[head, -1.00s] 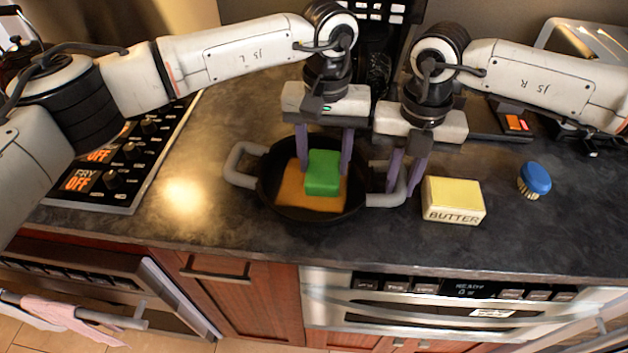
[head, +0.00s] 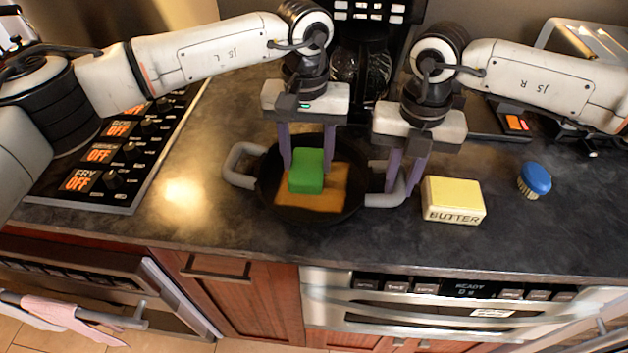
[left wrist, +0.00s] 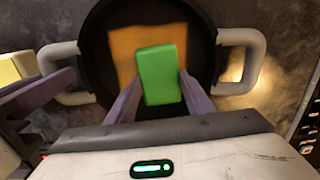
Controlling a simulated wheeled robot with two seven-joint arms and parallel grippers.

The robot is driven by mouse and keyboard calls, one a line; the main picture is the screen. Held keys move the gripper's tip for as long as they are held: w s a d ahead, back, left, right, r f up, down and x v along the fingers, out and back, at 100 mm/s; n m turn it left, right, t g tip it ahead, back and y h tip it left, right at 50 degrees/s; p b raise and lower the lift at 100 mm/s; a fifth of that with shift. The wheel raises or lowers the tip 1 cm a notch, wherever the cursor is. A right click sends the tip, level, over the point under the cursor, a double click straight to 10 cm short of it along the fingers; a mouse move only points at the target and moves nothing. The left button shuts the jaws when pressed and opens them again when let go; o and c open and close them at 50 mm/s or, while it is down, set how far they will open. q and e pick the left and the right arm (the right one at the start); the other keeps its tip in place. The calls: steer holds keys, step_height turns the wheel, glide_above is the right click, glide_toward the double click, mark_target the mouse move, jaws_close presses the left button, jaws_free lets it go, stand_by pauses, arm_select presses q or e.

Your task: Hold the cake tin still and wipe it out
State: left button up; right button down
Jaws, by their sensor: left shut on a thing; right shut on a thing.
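The cake tin (head: 270,204) is a round black pan with two grey handles on the dark counter. It also shows in the left wrist view (left wrist: 92,72). An orange-brown patch (head: 325,200) covers part of its floor. My left gripper (head: 308,168) is shut on a green sponge (head: 306,182), which sits inside the tin over the patch's left part. The sponge shows between the fingers in the left wrist view (left wrist: 160,72). My right gripper (head: 402,192) is shut on the tin's right handle (head: 384,200).
A butter block (head: 453,200) stands just right of the right handle. A blue-topped brush (head: 535,179) lies further right. A stove control panel (head: 115,165) is at the left, and a coffee maker (head: 360,60) stands behind the tin. The counter left of the tin is clear.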

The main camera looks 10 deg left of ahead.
arm_select(q)
steer(key=shift+a+f, duration=0.1)
steer(key=shift+a, duration=0.35)
steer(key=shift+s+d, duration=0.2)
steer(key=shift+d, duration=2.2)
steer(key=shift+a+r, duration=0.1)
steer(key=shift+r, duration=0.45)
steer(key=shift+s+a, duration=0.1)
steer(key=shift+s, duration=1.2)
steer(key=shift+f, duration=0.5)
